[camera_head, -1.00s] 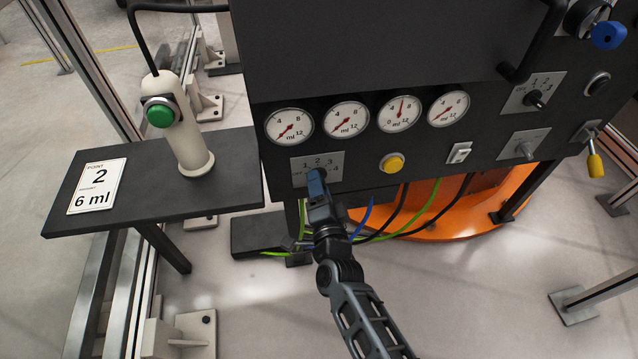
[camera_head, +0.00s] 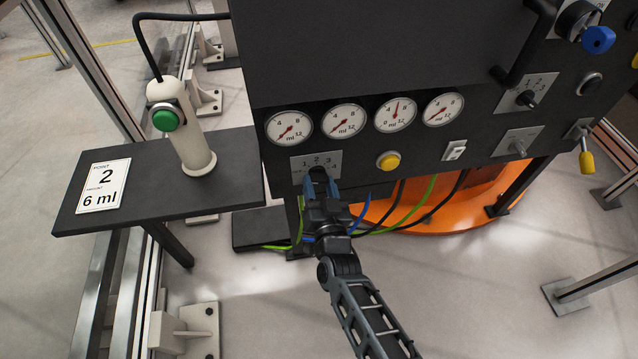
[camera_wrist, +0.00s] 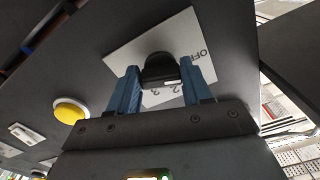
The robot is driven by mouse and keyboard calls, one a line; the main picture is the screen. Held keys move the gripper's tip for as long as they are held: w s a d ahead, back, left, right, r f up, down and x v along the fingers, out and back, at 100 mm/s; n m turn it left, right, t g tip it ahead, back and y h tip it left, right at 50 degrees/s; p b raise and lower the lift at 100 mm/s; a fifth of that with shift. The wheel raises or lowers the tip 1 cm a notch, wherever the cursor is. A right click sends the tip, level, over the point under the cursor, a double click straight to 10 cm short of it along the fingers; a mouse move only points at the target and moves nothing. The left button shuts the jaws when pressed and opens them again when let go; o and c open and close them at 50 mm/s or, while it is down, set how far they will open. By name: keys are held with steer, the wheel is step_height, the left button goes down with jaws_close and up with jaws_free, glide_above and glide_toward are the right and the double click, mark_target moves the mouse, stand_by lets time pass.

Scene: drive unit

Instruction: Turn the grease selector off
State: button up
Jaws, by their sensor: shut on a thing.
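The selector's black knob (camera_wrist: 160,68) sits on a light plate (camera_wrist: 185,35) marked OFF and with numerals in the wrist view. A small white mark shows on the knob's edge near the numeral 2. My gripper (camera_head: 321,183) is at this plate (camera_head: 304,165) below the left gauges in the head view. In the wrist view its two blue fingers (camera_wrist: 160,85) stand on either side of the knob, shut on it. In the head view the fingers cover the lower part of the plate, and only a little of the knob shows.
Several round gauges (camera_head: 344,121) line the panel above. A yellow button (camera_head: 388,162) and a white switch (camera_head: 455,150) are to the right. Another black knob (camera_head: 527,98) is on a plate farther right. A shelf (camera_head: 140,205) with a green-button post (camera_head: 190,135) stands left. Cables hang below the panel.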

steer(key=shift+f+n, duration=0.1)
steer(key=shift+n, duration=0.8)
steer(key=o, duration=1.1)
steer(key=shift+c, duration=0.2)
steer(key=shift+s, duration=0.1)
steer(key=p+v, duration=0.2)
steer(key=v, duration=0.5)
steer(key=shift+s+p, duration=0.35)
steer(key=shift+d, duration=0.15)
